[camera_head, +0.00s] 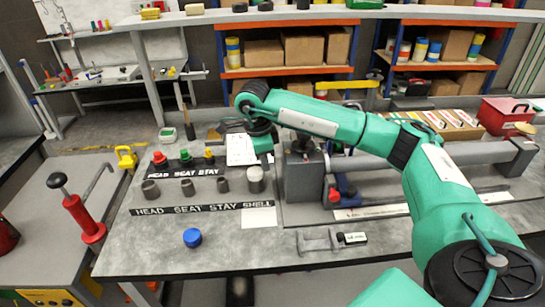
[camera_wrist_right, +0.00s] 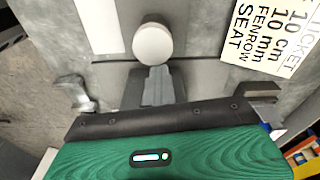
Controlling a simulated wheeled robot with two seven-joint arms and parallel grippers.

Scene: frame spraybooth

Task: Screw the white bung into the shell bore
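The shell (camera_head: 256,187) is a short grey cylinder at the right end of a row of grey tubes, behind the SHELL label. Its top carries a pale round disc, which looks like the white bung (camera_head: 255,172); I cannot tell how deep it sits. The bung also shows as a white disc (camera_wrist_right: 152,44) in the right wrist view, just beyond the grey finger area. My right gripper (camera_head: 262,150) is above and slightly behind the shell. Its fingers are not clear in the head view, and contact or grip is unclear. My left gripper is out of view.
Red, green and yellow knobs (camera_head: 186,156) stand behind the tubes. A blue cap (camera_head: 192,237) lies in front. A grey casting (camera_head: 319,240) lies front right. A large grey block (camera_head: 305,178) stands close right of the shell.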

